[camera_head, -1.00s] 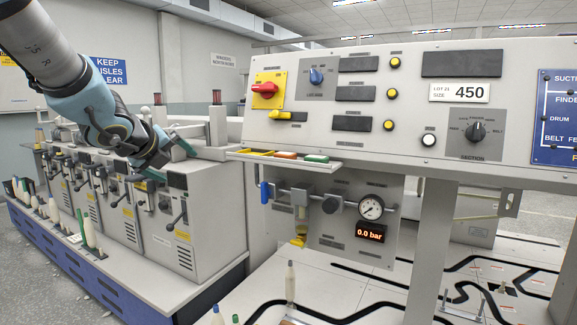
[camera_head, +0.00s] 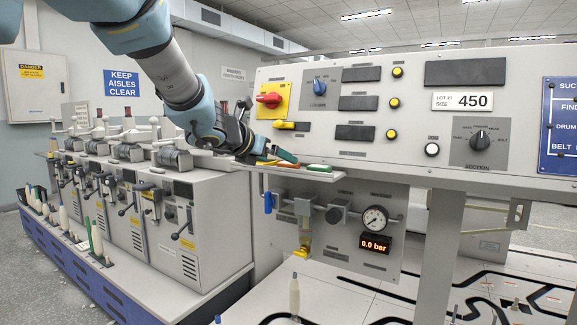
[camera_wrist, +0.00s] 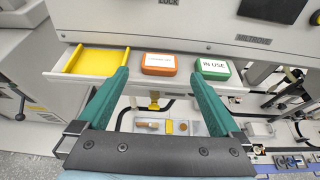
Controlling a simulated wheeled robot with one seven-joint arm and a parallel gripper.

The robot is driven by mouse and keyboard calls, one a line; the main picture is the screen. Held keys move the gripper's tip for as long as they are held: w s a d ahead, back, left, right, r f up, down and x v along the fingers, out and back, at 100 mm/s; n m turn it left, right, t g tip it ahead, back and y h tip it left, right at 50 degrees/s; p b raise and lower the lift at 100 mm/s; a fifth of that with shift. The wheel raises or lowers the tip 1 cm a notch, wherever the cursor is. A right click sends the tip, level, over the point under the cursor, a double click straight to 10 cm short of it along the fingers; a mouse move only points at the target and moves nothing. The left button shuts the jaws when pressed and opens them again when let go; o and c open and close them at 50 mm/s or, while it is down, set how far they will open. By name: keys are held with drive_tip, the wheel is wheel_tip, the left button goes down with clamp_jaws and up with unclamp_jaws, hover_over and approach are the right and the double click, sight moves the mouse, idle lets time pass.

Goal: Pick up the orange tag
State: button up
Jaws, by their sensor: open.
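The orange tag (camera_wrist: 158,64) lies on the narrow shelf under the panel, a rounded block with a white label too small to read. A green tag (camera_wrist: 214,68) reading IN USE lies just right of the orange tag.
A yellow tray (camera_wrist: 97,60) sits on the shelf (camera_wrist: 125,65) left of the orange tag. The upright panel (camera_head: 420,105) with knobs and buttons rises right behind the shelf. A gauge (camera_head: 375,219) and a blue-handled valve (camera_head: 268,203) are below it.

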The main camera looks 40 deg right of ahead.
sight(286, 163)
drive_tip(key=shift+p+x, duration=0.55)
drive_tip(key=shift+x, duration=1.75)
drive_tip(key=shift+f, duration=0.1)
drive_tip(key=shift+c, duration=0.2)
drive_tip(key=c, duration=1.3)
drive_tip(key=shift+o, duration=0.2)
